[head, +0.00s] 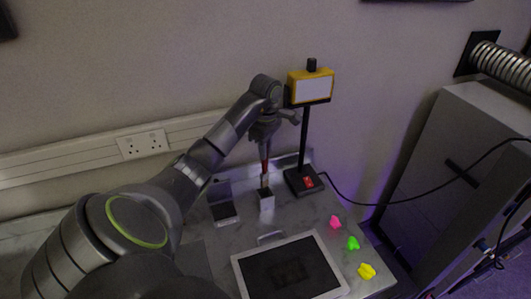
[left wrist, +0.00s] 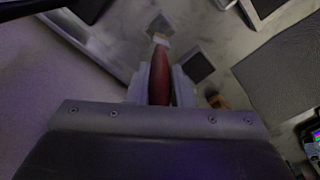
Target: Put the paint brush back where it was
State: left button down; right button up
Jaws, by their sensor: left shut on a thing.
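The paint brush (head: 265,168) has a red handle and points downward. My left gripper (head: 265,142) is shut on the handle near the wall side of the table. In the left wrist view the red handle (left wrist: 159,77) sits between the fingers of my left gripper (left wrist: 160,88), and a pale part shows at its far end. A small light block with a dark top (head: 266,199) stands directly below the brush in the head view. I cannot tell whether the brush tip is inside it or just above it. My right gripper is not in view.
A lamp-like stand with a yellow box (head: 311,87) and dark base (head: 305,181) is close on the right. A dark-faced holder (head: 222,205) is left. A white-framed tablet (head: 290,268) lies in front, beside pink (head: 335,222), green (head: 353,243) and yellow (head: 367,271) lumps.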

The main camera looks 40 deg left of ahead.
aim_at(265, 173)
pick_arm(q)
notch_tip(265, 173, down, 5)
jog(key=b, duration=0.4)
jog(key=shift+f+b, duration=0.55)
jog(key=shift+b, duration=0.2)
jog(key=shift+f+b, duration=0.35)
jog(key=shift+b, duration=0.05)
notch_tip(265, 173, down, 2)
jog(key=shift+s+f+b, duration=0.1)
jog(key=shift+b, duration=0.2)
jog(key=shift+f, duration=0.3)
jog(key=shift+f, duration=0.15)
jog(key=c, duration=1.3)
grip_release()
